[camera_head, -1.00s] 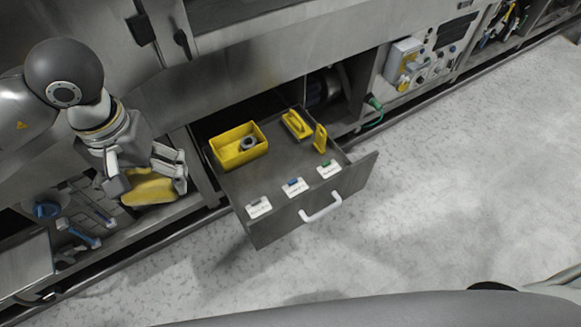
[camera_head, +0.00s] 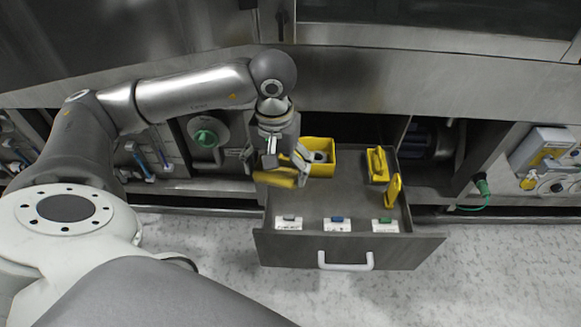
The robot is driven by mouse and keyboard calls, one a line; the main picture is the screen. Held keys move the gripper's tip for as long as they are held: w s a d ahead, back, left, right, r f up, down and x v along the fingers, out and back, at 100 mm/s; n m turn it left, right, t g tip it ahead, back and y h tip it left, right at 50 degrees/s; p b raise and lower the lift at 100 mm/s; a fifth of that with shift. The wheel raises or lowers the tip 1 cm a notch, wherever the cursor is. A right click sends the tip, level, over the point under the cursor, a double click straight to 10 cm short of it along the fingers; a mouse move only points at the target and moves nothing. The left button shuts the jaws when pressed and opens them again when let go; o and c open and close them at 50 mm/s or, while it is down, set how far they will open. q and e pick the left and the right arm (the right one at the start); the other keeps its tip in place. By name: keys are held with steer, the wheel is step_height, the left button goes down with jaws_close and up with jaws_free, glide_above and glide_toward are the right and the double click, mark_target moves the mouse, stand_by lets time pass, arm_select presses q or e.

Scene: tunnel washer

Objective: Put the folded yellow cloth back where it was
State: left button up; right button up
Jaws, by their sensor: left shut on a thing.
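The folded yellow cloth (camera_head: 277,178) is held in my left gripper (camera_head: 274,167), which is shut on it. Cloth and gripper are over the left part of the open grey drawer (camera_head: 285,248), just left of and in front of the yellow bin (camera_head: 321,158). The gripper hides the bin's left part. I cannot tell how high the cloth is above the drawer floor. My right gripper is not in view.
The drawer also holds two yellow handled tools, one at the back (camera_head: 377,164) and one at the right wall (camera_head: 394,190). Three labelled tags (camera_head: 337,224) lie along its front, behind the white handle (camera_head: 345,262). Open floor lies in front.

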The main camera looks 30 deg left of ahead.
arm_select(q)
steer(key=a+f+n+b, duration=0.2)
steer(key=a+f+b, duration=0.35)
steer(key=f, duration=0.35)
steer(key=b, duration=0.5)
glide_above(290, 195)
steer(key=shift+n, duration=0.4)
steer(key=f, duration=0.9)
steer(key=s+f, duration=0.1)
steer(key=f, duration=0.4)
steer(key=shift+a+f, duration=0.1)
steer(key=shift+a, duration=0.15)
steer(key=shift+w+d+f+b, duration=0.2)
steer(key=shift+w+f+b, duration=0.15)
steer(key=shift+w+f, duration=0.2)
step_height(290, 195, down, 3)
steer(key=shift+f+b, duration=0.15)
steer(key=shift+b, duration=0.25)
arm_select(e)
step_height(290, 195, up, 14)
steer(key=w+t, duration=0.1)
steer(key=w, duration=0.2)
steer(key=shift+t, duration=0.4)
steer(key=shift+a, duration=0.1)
